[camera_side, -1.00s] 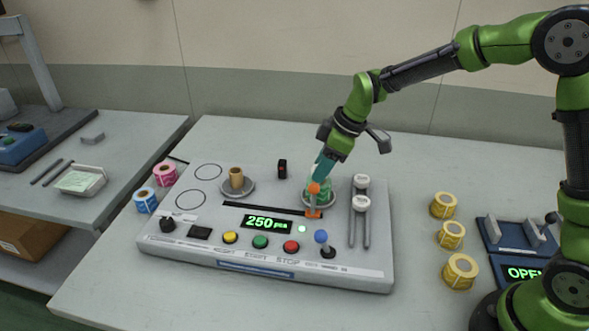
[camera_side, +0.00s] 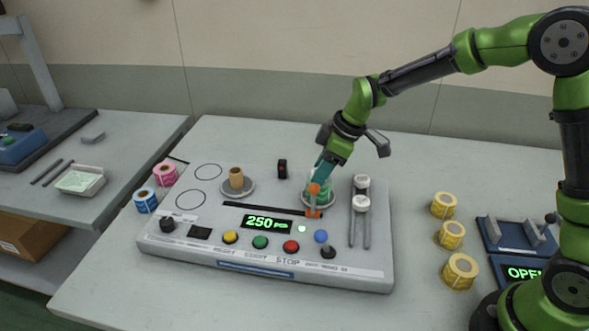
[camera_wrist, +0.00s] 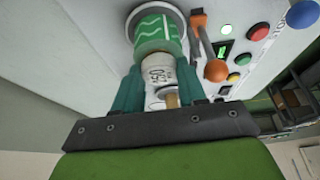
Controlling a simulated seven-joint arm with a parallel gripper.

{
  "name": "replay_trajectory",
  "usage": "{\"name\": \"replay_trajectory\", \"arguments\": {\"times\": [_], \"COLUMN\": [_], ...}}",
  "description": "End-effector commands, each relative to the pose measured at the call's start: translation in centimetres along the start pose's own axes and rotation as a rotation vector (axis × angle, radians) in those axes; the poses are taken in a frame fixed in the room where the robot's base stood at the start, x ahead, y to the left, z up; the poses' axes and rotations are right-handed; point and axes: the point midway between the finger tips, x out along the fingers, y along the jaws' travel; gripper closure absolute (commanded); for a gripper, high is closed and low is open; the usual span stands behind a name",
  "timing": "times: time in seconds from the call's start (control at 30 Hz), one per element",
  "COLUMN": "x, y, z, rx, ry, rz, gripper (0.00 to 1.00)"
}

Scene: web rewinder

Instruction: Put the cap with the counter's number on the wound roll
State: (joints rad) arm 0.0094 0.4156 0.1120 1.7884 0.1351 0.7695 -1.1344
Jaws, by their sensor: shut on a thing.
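The wound roll (camera_side: 320,188), green with white marks, stands on a round plate at the right of the machine; it also shows in the wrist view (camera_wrist: 155,30). My gripper (camera_side: 321,170) is above it, tilted, its teal fingers pointing down. In the wrist view my gripper (camera_wrist: 162,88) is shut on a white cap (camera_wrist: 157,70), whose sideways dark number looks like 250. The cap is at the roll's end; I cannot tell whether they touch. In the side view the cap is mostly hidden. The counter (camera_side: 267,223) reads 250 pcs in green.
An orange ball-ended lever (camera_side: 314,189) stands close in front of the roll. Two white-topped pieces (camera_side: 361,203) sit on a rail to the right. A tan core (camera_side: 236,177) stands on the left plate. Several yellow rolls (camera_side: 451,235) lie on the table's right.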

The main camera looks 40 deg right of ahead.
Motion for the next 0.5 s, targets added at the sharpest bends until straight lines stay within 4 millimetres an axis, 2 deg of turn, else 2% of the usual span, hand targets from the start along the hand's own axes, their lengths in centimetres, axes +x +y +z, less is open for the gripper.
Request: {"name": "replay_trajectory", "arguments": {"times": [0.43,0.47,0.5], "x": [0.46,0.42,0.42], "y": [0.0,0.01,0.01], "z": [0.21,0.18,0.18], "rx": [0.0,-0.001,-0.001], "ry": [0.0,0.0,0.0], "rz": [0.0,0.0,0.0], "gripper": [0.81,0.55,0.49]}}
